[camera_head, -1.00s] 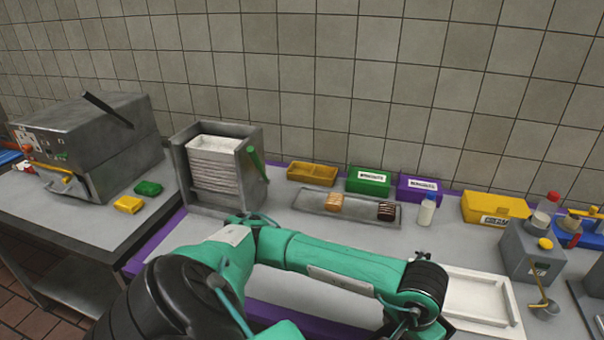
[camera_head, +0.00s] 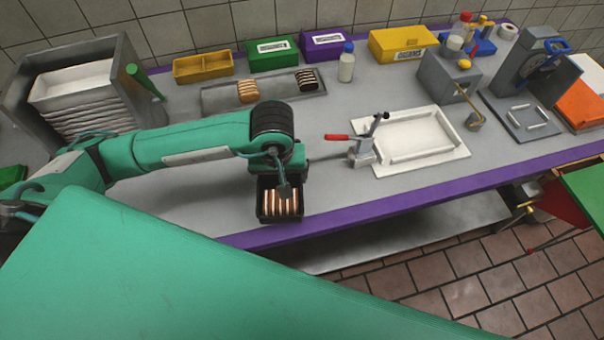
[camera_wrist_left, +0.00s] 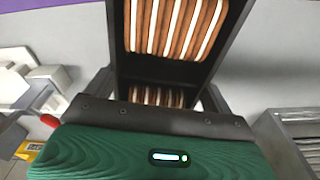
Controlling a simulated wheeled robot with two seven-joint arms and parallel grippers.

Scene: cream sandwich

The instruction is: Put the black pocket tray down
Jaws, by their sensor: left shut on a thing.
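The black pocket tray (camera_head: 280,216) is held by my left gripper (camera_head: 284,187) near the purple front edge of the counter in the head view. Several brown and cream sandwiches stand in a row inside it. I cannot tell whether its base touches the counter. In the left wrist view the black pocket tray (camera_wrist_left: 166,68) fills the top middle, with the sandwiches in two parts of it. My left gripper is shut on the tray, with its fingertips partly hidden. My right gripper is not in view.
A red-handled clamp (camera_head: 362,152) and a white tray (camera_head: 425,162) stand just right of the black tray. A long grey tray (camera_head: 215,106) with two biscuit stacks lies behind. Grey counter (camera_head: 195,198) left of the black tray is clear.

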